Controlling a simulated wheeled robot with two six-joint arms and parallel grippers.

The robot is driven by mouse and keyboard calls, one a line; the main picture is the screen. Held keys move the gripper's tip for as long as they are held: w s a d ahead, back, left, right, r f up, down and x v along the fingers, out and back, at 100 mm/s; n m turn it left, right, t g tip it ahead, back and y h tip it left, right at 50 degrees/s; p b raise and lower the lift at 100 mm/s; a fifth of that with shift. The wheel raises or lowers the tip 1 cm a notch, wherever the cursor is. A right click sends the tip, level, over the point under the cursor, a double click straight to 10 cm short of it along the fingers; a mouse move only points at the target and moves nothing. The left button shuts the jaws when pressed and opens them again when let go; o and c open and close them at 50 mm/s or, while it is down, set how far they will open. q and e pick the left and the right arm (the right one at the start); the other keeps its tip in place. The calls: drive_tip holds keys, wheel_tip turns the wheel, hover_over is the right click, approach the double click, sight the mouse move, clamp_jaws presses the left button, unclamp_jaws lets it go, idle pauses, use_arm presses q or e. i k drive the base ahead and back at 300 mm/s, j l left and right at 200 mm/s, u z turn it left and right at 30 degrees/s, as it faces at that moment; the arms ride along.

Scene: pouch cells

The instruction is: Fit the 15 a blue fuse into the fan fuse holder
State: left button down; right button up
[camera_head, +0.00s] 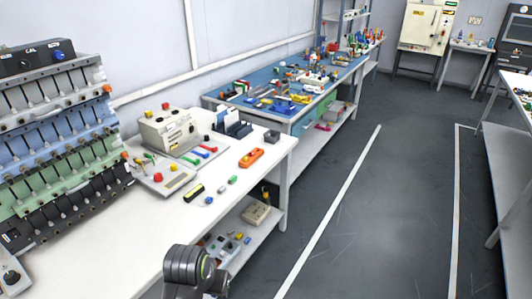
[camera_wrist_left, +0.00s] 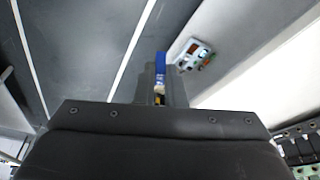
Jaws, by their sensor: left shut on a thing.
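In the left wrist view my left gripper (camera_wrist_left: 160,80) is shut on a narrow blue piece (camera_wrist_left: 161,60), which looks like the blue fuse. Its lower part is mostly hidden between the fingers, with a small pale and yellow patch showing there. The gripper is held over the floor side, apart from the furniture. In the head view only a dark joint of my arm shows at the bottom; the gripper itself is out of that view. I cannot pick out the fan fuse holder for certain. My right gripper is not in view.
A white bench (camera_head: 120,240) carries a pouch-cell rack (camera_head: 60,140), a beige instrument (camera_head: 170,130), an orange tool (camera_head: 251,158) and small coloured blocks. Its lower shelf holds a light panel with coloured parts (camera_head: 222,247), and a beige box (camera_head: 256,212). Open floor (camera_head: 370,210) lies right.

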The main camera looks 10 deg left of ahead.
sight(158, 121)
drive_tip(key=i+l+z, duration=0.1)
drive_tip(key=i, duration=1.3)
drive_tip(key=i+j+u, duration=0.15)
drive_tip(key=i+u, duration=0.5)
drive_tip(key=u, duration=0.15)
drive_tip(key=i+u, duration=0.4)
drive_tip(key=z, duration=0.55)
